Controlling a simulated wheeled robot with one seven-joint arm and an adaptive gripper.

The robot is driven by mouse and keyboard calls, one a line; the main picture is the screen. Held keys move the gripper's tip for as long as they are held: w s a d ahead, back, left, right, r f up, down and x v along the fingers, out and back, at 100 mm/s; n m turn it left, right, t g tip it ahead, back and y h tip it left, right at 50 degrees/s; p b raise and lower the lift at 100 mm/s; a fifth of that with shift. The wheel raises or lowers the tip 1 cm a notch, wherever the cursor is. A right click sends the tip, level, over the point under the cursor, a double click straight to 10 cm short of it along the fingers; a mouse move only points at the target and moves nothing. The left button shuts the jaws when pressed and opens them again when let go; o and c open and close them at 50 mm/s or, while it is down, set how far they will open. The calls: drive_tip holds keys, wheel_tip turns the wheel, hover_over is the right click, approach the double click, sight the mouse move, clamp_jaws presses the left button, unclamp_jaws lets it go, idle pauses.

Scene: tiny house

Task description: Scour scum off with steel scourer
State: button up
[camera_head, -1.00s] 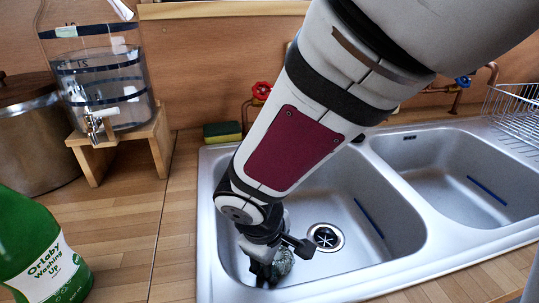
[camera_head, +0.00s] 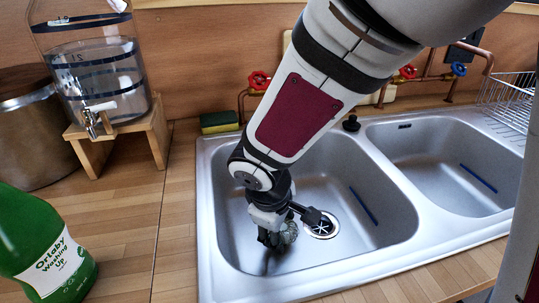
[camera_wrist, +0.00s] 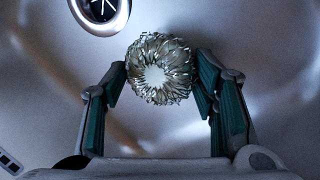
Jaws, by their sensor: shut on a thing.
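The steel scourer (camera_wrist: 160,68) is a shiny ring of coiled metal in the wrist view. My gripper (camera_wrist: 163,80) is shut on it, one finger on each side. In the head view my gripper (camera_head: 275,236) reaches down into the left sink basin (camera_head: 375,180), and the scourer (camera_head: 288,231) shows beside the fingers, near the drain (camera_head: 320,224). I cannot tell if the scourer touches the basin floor. A dark patch, possibly scum or shadow, shows on the basin floor below my gripper.
A green washing-up bottle (camera_head: 45,250) stands at the front left. A yellow-green sponge (camera_head: 219,122) lies behind the sink. Red-handled taps (camera_head: 259,80) rise at the back. The right basin (camera_head: 440,165) is empty. A water dispenser (camera_head: 95,75) stands on a wooden stand (camera_head: 155,130).

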drive_tip(key=shift+w+d+r, duration=0.2)
drive_tip(key=shift+r+p, duration=0.35)
drive_tip(key=shift+p, duration=0.1)
wheel_tip(320, 180, up, 17)
drive_tip(key=p, duration=1.4)
drive_tip(key=shift+p, duration=0.4)
drive_tip(key=shift+r, duration=0.1)
drive_tip(key=w+d+f+m+g+p, duration=0.1)
drive_tip(key=d+f+m, duration=0.3)
drive_tip(key=d, duration=0.3)
drive_tip(key=d+f+m+g+h+p, duration=0.1)
drive_tip(key=d+f+m+g, duration=0.1)
drive_tip(key=d+f+m, duration=0.2)
drive_tip(key=d+m, duration=0.3)
drive_tip(key=shift+w+d+f+m+h, duration=0.25)
drive_tip(key=shift+w+d+m+h, duration=0.05)
drive_tip(key=shift+w+d, duration=0.1)
